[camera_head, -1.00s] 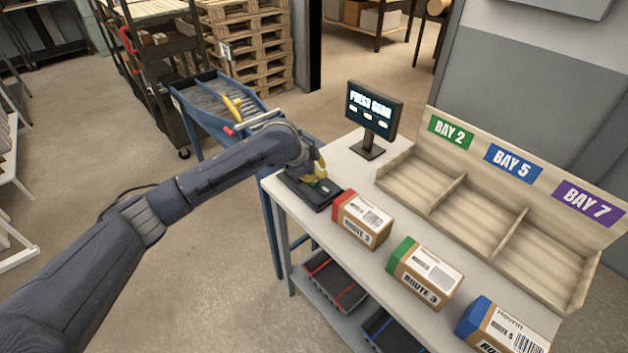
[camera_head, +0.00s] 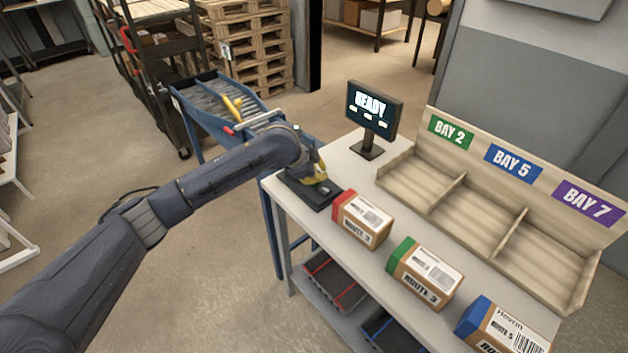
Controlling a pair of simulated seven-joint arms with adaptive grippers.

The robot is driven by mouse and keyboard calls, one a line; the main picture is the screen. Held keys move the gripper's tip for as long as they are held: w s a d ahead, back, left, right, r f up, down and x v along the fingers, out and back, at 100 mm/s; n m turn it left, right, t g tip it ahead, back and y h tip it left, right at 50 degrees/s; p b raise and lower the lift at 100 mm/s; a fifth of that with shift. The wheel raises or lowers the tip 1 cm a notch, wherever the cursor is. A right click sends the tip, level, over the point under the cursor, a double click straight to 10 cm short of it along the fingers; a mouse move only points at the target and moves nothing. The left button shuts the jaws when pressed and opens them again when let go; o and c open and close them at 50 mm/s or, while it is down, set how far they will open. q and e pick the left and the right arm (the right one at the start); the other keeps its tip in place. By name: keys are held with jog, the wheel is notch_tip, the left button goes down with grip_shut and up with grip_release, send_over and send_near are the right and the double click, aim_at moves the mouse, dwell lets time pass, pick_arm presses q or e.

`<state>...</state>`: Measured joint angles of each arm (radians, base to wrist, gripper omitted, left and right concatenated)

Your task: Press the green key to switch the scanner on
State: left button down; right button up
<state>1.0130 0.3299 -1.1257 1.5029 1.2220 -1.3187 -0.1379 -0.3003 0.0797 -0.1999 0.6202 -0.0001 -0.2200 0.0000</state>
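The dark scanner base (camera_head: 312,194) sits at the near left corner of the white table. My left gripper (camera_head: 319,180), with yellow parts, is down over this base, at or just above its top. Its fingers are small and partly hidden by the wrist, so I cannot tell open from shut. The green key does not show clearly; the gripper covers that spot. The monitor (camera_head: 373,109) behind it reads "READY". My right gripper is not in view.
Three boxes with red (camera_head: 362,219), green (camera_head: 425,272) and blue (camera_head: 502,328) ends stand along the table's front edge. A wooden sorter (camera_head: 463,206) with bays 2, 5 and 7 is behind them. A blue roller conveyor (camera_head: 215,101) stands to the left.

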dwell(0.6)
pick_arm(q)
jog(key=shift+r, duration=0.85)
jog(key=shift+r, duration=0.1)
jog(key=shift+r, duration=2.4)
